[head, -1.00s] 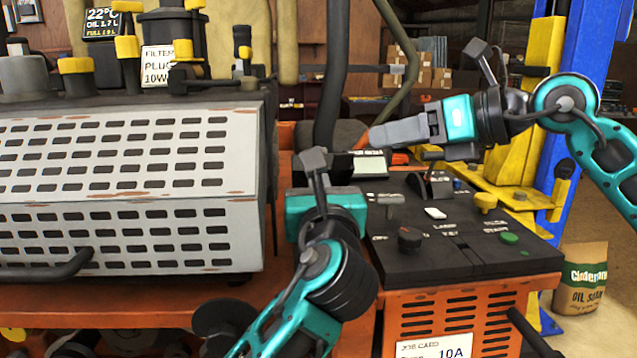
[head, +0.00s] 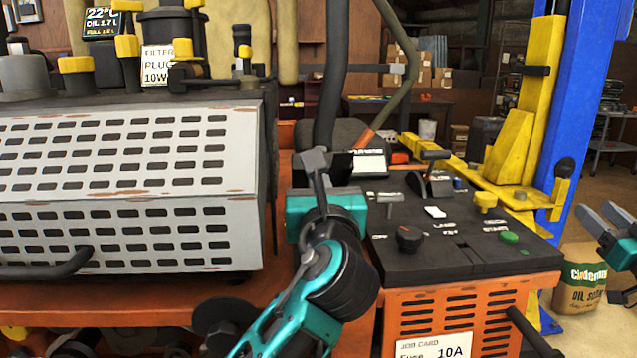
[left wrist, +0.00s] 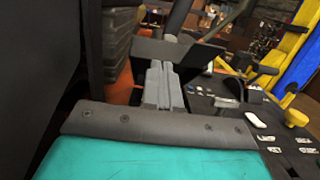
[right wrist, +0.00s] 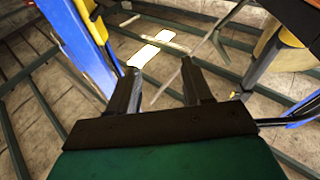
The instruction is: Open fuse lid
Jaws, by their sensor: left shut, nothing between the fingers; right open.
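The fuse box (head: 345,168) is a small black box with a white label, at the back left of the black control panel (head: 420,262). In the left wrist view a wide black plate (left wrist: 190,52), which looks like the fuse lid, lies just beyond the fingertips. I cannot tell whether they touch it or how far it is raised. My right gripper (head: 598,209) is open and empty at the far right edge, clear of the panel.
The panel carries a dark knob (head: 409,238), a green button (head: 510,237), a yellow knob (head: 485,202) and a white switch (head: 435,212). A grey slotted guard (head: 130,235) stands left of my left arm. A blue post (head: 580,110) and an oil sack (head: 580,285) are at right.

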